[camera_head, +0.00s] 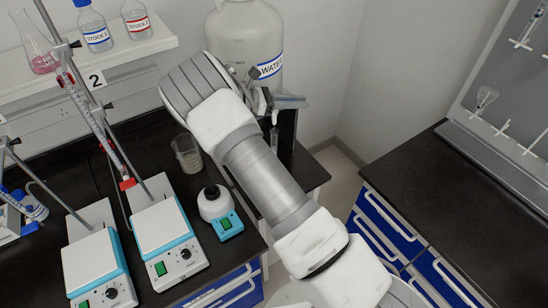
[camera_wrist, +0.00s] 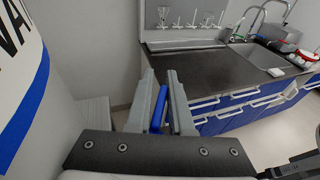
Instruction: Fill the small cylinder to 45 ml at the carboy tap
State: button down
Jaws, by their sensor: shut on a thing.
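The white carboy (camera_head: 245,45), labelled WATER, stands at the back in the head view. Its side and blue label band fill the left edge of the wrist view (camera_wrist: 22,105). My gripper (camera_wrist: 161,80) is beside the carboy at tap height, its fingers close about a blue bar (camera_wrist: 158,108), which looks like the tap lever. In the head view my wrist hides much of the tap area. A slim, pale upright thing (camera_head: 274,138) shows below it; it may be the small cylinder, but its level and marks are too small to read.
A glass beaker (camera_head: 187,153), a white mantle (camera_head: 215,203) with a teal control box and two hotplates (camera_head: 158,228) stand on the left bench. A shelf (camera_head: 120,60) holds stock bottles. Another bench (camera_head: 470,200) is at the right, with a floor gap between.

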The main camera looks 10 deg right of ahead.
jog(key=shift+w+d+n+t, duration=0.35)
jog(key=shift+w+n+t, duration=0.3)
jog(key=shift+n+t, duration=0.4)
jog(key=shift+f, duration=0.1)
jog(key=shift+w+a+f+n+t+y, duration=0.2)
jog(key=shift+n+t, duration=0.25)
jog(key=shift+t, duration=0.35)
jog(key=shift+w+a+n+t+y, duration=0.1)
jog(key=shift+w+n+t+y, duration=0.25)
jog(key=shift+t, duration=0.4)
jog(key=c, duration=0.9)
grip_release()
jog(key=shift+s+r, duration=0.1)
jog(key=shift+s, duration=0.25)
jog(key=shift+w, duration=0.15)
jog(key=shift+w+a, duration=0.1)
jog(key=shift+a, duration=0.1)
